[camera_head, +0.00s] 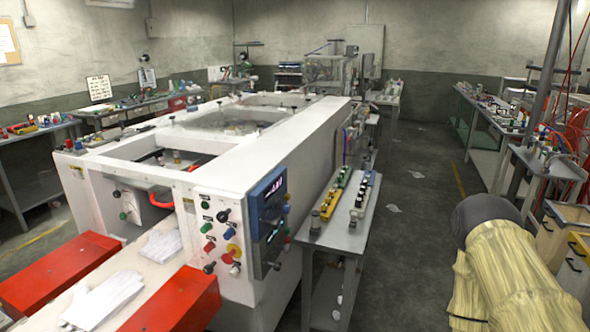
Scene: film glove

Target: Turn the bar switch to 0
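A control panel (218,199) is on the near end face of the large white machine, left of the picture's middle. It carries several small knobs and buttons in black, green, red and yellow. A black knob (223,215) sits in its upper part and another black knob (209,267) at its lower left. I cannot tell which of these is the bar switch, and the labels and pointer positions are too small to read. My gripper is not in view.
A dark display unit (268,220) juts out right of the panel. Red blocks (180,302) and white gloves (100,300) lie at the front left. A narrow grey table (343,238) stands right of the machine.

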